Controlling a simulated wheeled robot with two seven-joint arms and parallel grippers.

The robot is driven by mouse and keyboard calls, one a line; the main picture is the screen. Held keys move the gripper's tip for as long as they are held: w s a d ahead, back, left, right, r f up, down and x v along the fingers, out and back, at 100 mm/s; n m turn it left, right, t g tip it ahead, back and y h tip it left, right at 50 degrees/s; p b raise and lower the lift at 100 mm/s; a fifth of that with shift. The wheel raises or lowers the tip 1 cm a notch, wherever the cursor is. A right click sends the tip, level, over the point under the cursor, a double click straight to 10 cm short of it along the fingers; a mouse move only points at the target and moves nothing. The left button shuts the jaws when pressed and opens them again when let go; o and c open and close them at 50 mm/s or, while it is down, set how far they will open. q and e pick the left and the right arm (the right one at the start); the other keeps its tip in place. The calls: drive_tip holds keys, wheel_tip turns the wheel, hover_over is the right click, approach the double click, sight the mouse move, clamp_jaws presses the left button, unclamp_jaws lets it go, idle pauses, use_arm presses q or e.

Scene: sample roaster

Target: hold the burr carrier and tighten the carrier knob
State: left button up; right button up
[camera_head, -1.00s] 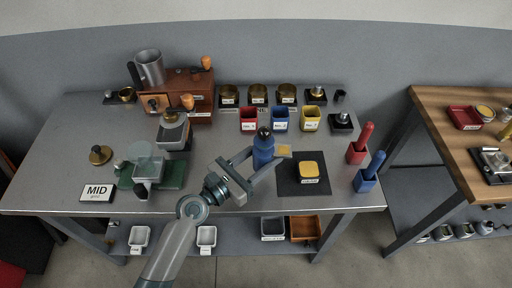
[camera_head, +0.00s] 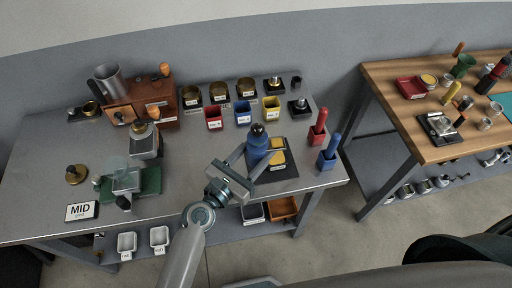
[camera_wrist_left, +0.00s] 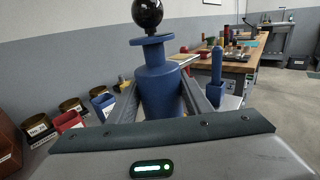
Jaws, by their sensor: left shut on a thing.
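My left gripper (camera_head: 258,158) is shut around the body of a blue cylinder (camera_head: 257,142) with a black ball knob on top. It is upright, and in the left wrist view the blue cylinder (camera_wrist_left: 158,85) has a flange under the black knob (camera_wrist_left: 147,14). In the head view it overlaps the dark mat with the yellow block (camera_head: 278,158); I cannot tell its height above the bench. A metal fixture on a black base (camera_head: 438,127) lies on the wooden table; I cannot tell whether it is the burr carrier. My right gripper is not in view.
The grey bench (camera_head: 175,225) holds a brown wooden machine (camera_head: 145,101), red, blue and yellow cups, a green mat (camera_head: 150,180) and a MID sign (camera_head: 82,211). Red (camera_head: 318,127) and blue (camera_head: 328,152) handled tools stand at its right edge. A floor gap separates it from the wooden table (camera_head: 385,85).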

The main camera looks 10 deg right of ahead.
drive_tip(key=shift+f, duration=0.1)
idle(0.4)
use_arm(q)
drive_tip(key=shift+w+a+f+b, duration=0.85)
drive_tip(key=shift+a+f+b, duration=0.55)
drive_tip(key=shift+f+b, duration=0.15)
drive_tip(key=shift+w+a+f+b, duration=0.85)
drive_tip(key=shift+a+f+b, duration=0.55)
drive_tip(key=shift+b, duration=0.2)
drive_tip(key=shift+w+a+f+b, duration=0.85)
drive_tip(key=shift+a+f+b, duration=0.55)
drive_tip(key=shift+f+b, duration=0.15)
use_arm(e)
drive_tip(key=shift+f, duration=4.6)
use_arm(q)
drive_tip(key=shift+w+a+f, duration=0.15)
drive_tip(key=shift+a+f, duration=0.05)
drive_tip(key=shift+a, duration=0.05)
drive_tip(key=shift+w+a+f+b, duration=0.2)
drive_tip(key=shift+a+f+b, duration=0.15)
drive_tip(key=shift+b, duration=0.3)
drive_tip(key=shift+w+a+f, duration=0.15)
drive_tip(key=shift+a, duration=0.05)
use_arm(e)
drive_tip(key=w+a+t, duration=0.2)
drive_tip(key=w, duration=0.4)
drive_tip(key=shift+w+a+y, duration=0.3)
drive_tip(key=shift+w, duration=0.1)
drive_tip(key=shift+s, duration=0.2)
